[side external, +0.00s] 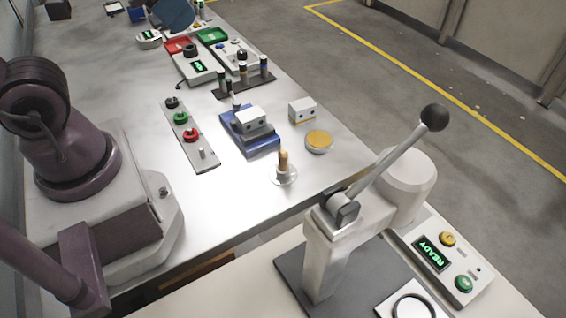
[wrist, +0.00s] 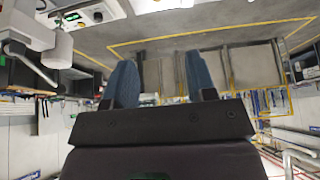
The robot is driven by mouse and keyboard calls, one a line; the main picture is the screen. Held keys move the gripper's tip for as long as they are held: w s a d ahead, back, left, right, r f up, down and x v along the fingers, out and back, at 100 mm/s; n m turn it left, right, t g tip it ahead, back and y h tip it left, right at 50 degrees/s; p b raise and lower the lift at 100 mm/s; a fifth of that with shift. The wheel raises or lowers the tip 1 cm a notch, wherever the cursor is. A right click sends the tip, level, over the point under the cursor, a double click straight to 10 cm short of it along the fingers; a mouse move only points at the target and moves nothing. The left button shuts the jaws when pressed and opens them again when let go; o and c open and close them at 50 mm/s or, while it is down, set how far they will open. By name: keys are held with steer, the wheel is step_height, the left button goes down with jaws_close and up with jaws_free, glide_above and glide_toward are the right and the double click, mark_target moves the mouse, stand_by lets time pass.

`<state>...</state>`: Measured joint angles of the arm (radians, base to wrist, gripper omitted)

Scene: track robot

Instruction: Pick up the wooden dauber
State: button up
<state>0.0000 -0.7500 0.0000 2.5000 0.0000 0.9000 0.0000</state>
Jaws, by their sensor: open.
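The wooden dauber (side external: 283,160) stands upright on a small round pale dish (side external: 284,178) near the right edge of the bench in the side external view. Its light brown handle points up. My gripper (wrist: 161,82) shows in the wrist view with two blue-grey fingers set wide apart and nothing between them. It points out over the floor and room. The dauber cannot be made out in the wrist view, and my gripper cannot be made out in the side view, so their distance cannot be told.
A blue fixture (side external: 250,140), a white block (side external: 302,110) and a round tin with an orange-brown top (side external: 319,141) stand behind the dauber. A button strip (side external: 188,135) lies to the left. A lever press (side external: 350,215) rises in the foreground. Bench left of the dish is clear.

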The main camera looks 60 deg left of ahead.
steer(key=n+g, duration=0.6)
steer(key=n, duration=0.9)
glide_above(283, 151)
step_height(283, 151, down, 20)
steer(key=f, duration=0.7)
steer(key=shift+s+d+f, duration=0.1)
steer(key=shift+d+f, duration=0.15)
steer(key=f, duration=0.5)
steer(key=shift+a+f, duration=0.2)
steer(key=shift+f, duration=0.1)
steer(key=c, duration=0.8)
